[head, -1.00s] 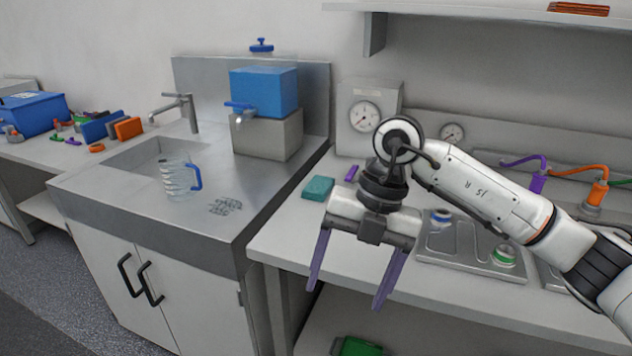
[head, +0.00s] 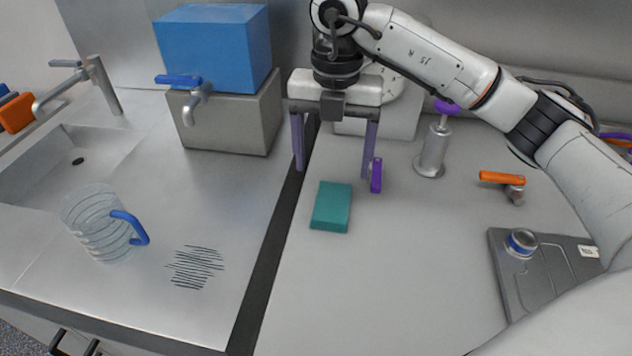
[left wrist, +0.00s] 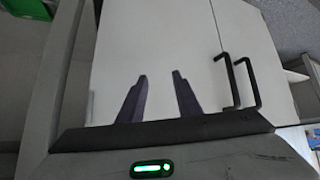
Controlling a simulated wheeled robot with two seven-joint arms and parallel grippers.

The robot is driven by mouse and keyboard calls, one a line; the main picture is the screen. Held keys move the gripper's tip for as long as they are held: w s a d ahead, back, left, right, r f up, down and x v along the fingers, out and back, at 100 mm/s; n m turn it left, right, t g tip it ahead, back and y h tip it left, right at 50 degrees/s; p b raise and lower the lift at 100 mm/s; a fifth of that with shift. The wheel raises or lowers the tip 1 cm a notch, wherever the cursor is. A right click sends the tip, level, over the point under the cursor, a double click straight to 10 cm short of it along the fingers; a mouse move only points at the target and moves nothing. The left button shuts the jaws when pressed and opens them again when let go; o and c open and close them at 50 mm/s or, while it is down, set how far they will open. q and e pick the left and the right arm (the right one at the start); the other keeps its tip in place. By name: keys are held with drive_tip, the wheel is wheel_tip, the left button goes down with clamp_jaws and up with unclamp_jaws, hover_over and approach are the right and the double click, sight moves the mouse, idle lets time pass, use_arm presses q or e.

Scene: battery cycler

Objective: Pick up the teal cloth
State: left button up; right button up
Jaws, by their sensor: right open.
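The teal cloth (head: 331,207) lies on the light worktop in the head view, a folded, block-like rectangle just right of the dark gap beside the sink unit. My right gripper (head: 333,172) hangs with its purple fingers pointing down and spread apart, empty. In the picture its fingertips are just above the cloth's far edge; their height over the worktop is hard to tell. My left gripper (left wrist: 160,75) shows in the left wrist view with its two purple fingers apart and nothing between them, in front of white cabinet doors. The cloth is not in that view.
A small purple object (head: 376,175) stands beside the right finger. A clear jug (head: 98,225) with a blue handle stands on the sink unit left. A grey tray (head: 520,285) and an orange-handled valve (head: 503,181) are to the right. Worktop in front of the cloth is clear.

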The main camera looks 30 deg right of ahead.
sight(332, 201)
drive_tip(key=f, duration=0.2)
drive_tip(key=shift+s+f, duration=0.35)
drive_tip(key=shift+s, duration=0.05)
drive_tip(key=shift+f, duration=0.35)
drive_tip(key=f, duration=0.1)
drive_tip(key=f+p, duration=0.1)
drive_tip(key=f, duration=0.3)
drive_tip(key=shift+w+d, duration=0.1)
drive_tip(key=shift+w, duration=0.15)
drive_tip(key=shift+f, duration=0.35)
use_arm(q)
drive_tip(key=shift+s+d+r, duration=0.1)
drive_tip(key=shift+s+r, duration=0.45)
drive_tip(key=shift+s, duration=0.15)
use_arm(e)
drive_tip(key=shift+c, duration=0.6)
drive_tip(key=c, duration=1)
use_arm(q)
drive_tip(key=shift+s+f, duration=0.2)
drive_tip(key=shift+s, duration=0.1)
use_arm(e)
drive_tip(key=shift+c, duration=0.2)
